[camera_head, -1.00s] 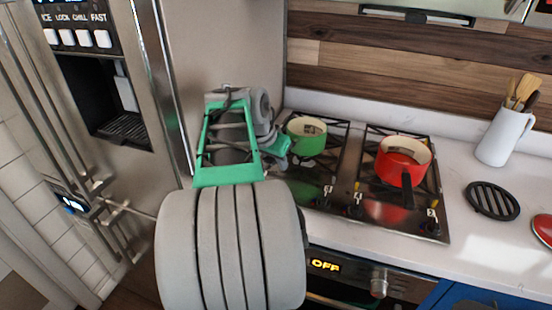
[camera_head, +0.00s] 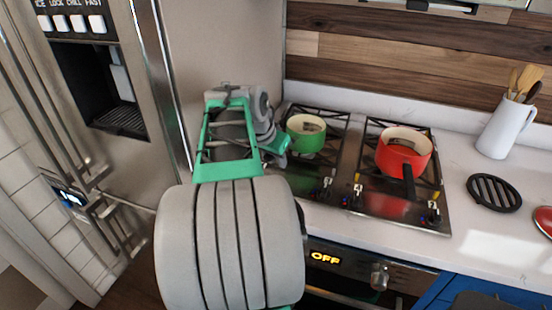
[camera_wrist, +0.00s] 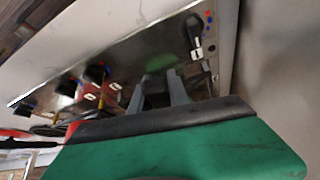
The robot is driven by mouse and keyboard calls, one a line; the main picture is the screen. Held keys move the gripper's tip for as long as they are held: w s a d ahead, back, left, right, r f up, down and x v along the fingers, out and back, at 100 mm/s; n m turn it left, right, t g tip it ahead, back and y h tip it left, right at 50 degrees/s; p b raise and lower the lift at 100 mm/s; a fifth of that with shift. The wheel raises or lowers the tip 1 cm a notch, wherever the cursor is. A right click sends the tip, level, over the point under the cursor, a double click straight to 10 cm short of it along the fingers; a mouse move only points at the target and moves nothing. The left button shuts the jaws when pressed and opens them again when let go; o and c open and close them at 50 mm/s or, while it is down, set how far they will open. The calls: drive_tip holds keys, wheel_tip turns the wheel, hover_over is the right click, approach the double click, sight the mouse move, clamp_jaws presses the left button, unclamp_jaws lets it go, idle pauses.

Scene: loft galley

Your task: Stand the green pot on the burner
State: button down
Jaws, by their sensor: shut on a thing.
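The green pot (camera_head: 306,136), cream inside, shows upright in the head view over the left part of the steel cooktop (camera_head: 345,190). My gripper (camera_head: 283,148) is at its left side, shut on it. The finger tips and the grip are hidden in the head view. In the wrist view my two grey fingers (camera_wrist: 162,90) show above a green surface, with cooktop knobs beyond. The left burner grate (camera_head: 330,118) shows behind and beside the pot. I cannot tell whether the pot touches it.
A red pot (camera_head: 392,158) stands on the right burner, its black handle forward. A round black trivet (camera_head: 494,192) and a white utensil jug (camera_head: 506,128) are on the counter at right. The steel fridge (camera_head: 165,60) stands close at left.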

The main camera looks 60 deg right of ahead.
drive_tip(key=c, duration=1.2)
unclamp_jaws()
drive_tip(key=shift+o, duration=0.2)
